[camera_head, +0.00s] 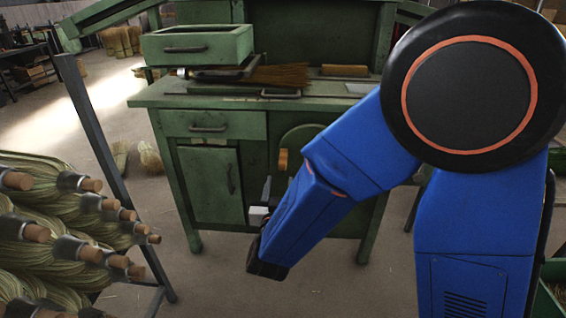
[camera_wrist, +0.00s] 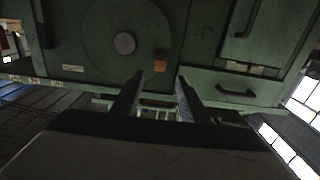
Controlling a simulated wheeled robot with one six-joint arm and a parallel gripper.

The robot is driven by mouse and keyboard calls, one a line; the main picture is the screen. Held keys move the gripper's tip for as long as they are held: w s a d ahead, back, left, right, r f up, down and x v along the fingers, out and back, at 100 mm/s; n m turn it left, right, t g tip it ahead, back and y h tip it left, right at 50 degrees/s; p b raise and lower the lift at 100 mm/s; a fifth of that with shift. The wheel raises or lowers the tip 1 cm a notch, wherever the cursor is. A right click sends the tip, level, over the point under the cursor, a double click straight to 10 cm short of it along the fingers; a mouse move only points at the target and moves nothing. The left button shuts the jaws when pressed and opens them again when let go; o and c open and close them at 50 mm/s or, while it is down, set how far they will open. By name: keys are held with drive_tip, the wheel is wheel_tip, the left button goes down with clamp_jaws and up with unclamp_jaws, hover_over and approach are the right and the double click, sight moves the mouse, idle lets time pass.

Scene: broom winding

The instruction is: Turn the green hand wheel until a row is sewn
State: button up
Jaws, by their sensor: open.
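The green hand wheel (camera_head: 312,143) is a disc on the front of the green workbench, partly hidden by my blue arm in the head view. Its orange-brown handle (camera_head: 283,160) sticks out near its left side. In the wrist view the wheel (camera_wrist: 98,48) shows whole with a grey hub, and the handle (camera_wrist: 161,62) sits near its rim. My gripper (camera_head: 265,190) points up below the handle in the head view, apart from it. In the wrist view my gripper (camera_wrist: 160,80) is open and empty, its two fingers spread, with the handle just beyond the tips.
The green workbench (camera_head: 215,101) carries a broom head (camera_head: 278,76) with brown bristles on top. A rack of brooms (camera_head: 60,215) with wooden handle ends stands at the left front, beside a slanted metal post (camera_head: 100,145). Floor between rack and bench is mostly clear.

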sight(283, 162)
drive_tip(key=w, duration=1.2)
drive_tip(key=shift+w+d, duration=0.25)
clamp_jaws()
